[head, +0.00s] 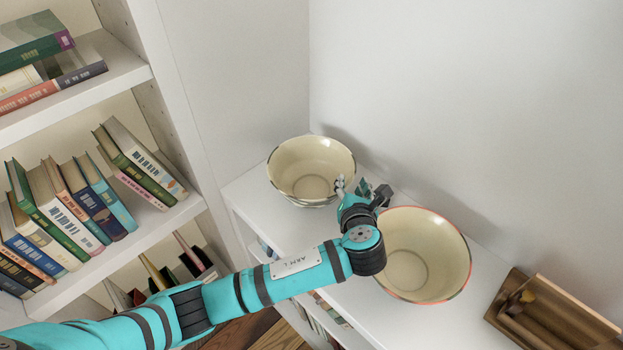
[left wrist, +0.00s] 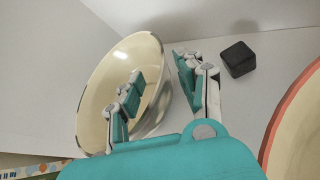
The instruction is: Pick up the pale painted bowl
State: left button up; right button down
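Two pale cream bowls stand on the white shelf top. One bowl (head: 308,172) with a thin dark rim is at the back left; it also fills the left of the left wrist view (left wrist: 103,95). The other bowl (head: 424,262) has an orange-red rim and is nearer, to the right; its edge shows in the left wrist view (left wrist: 302,128). My left gripper (head: 352,186) is at the right rim of the dark-rimmed bowl. In the left wrist view the left gripper (left wrist: 160,72) is open, one finger over the bowl's inside, the other outside its rim. Contact cannot be told. My right gripper is not in view.
A small black block (left wrist: 238,59) lies beside the outer finger. A brown wooden holder (head: 545,315) stands at the right end of the shelf top (head: 480,290). A white bookcase with several books (head: 70,215) is at the left. White walls close the back.

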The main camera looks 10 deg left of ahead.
pick_arm(q)
jog(key=x, duration=0.5)
jog(key=shift+b, duration=0.3)
grip_shut()
jog(key=shift+r, duration=0.15)
